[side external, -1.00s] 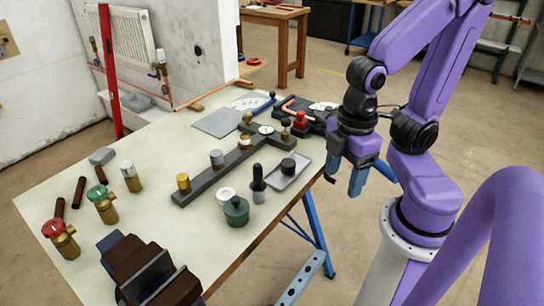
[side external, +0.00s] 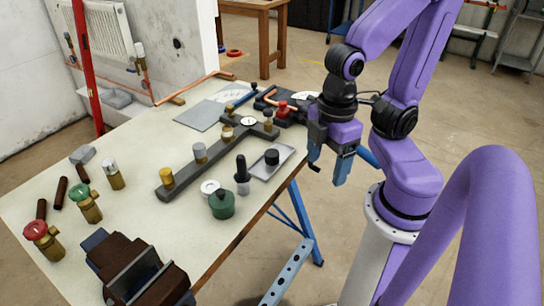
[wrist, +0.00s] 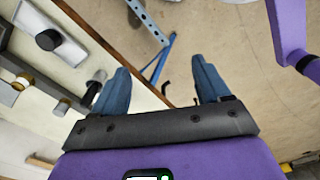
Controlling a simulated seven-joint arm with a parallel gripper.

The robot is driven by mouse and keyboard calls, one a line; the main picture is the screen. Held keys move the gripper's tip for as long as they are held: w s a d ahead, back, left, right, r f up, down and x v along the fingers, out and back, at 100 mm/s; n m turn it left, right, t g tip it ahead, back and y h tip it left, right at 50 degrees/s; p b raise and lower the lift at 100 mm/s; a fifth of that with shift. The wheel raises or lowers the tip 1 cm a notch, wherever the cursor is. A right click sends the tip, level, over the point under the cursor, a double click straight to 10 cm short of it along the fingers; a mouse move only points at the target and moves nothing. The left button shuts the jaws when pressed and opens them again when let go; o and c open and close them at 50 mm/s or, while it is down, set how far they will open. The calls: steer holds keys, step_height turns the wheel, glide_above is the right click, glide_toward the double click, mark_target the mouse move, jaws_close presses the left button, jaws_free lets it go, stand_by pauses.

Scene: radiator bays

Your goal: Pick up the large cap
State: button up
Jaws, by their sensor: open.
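My gripper (side external: 328,168) is open and empty, pointing down just off the bench's right edge. Brass and grey capped pieces (side external: 200,151) stand on the dark manifold bar (side external: 181,177). I cannot tell for certain which piece is the large cap.
The bench (side external: 110,225) also holds a black-handled tool (side external: 242,175), a green pot (side external: 222,204), a white ring (side external: 210,187), red and green valves (side external: 85,203) and a vise (side external: 135,270). A blue bench leg (side external: 307,225) stands below my gripper.

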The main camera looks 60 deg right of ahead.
steer(key=w, duration=0.7)
steer(key=n, duration=0.4)
glide_above(271, 153)
steer(key=f, duration=1)
steer(key=shift+s+f, duration=0.4)
steer(key=shift+w+f, duration=0.2)
steer(key=shift+f, duration=1.2)
steer(key=shift+w+f, duration=0.15)
steer(key=shift+f, duration=1.2)
steer(key=c, duration=1.1)
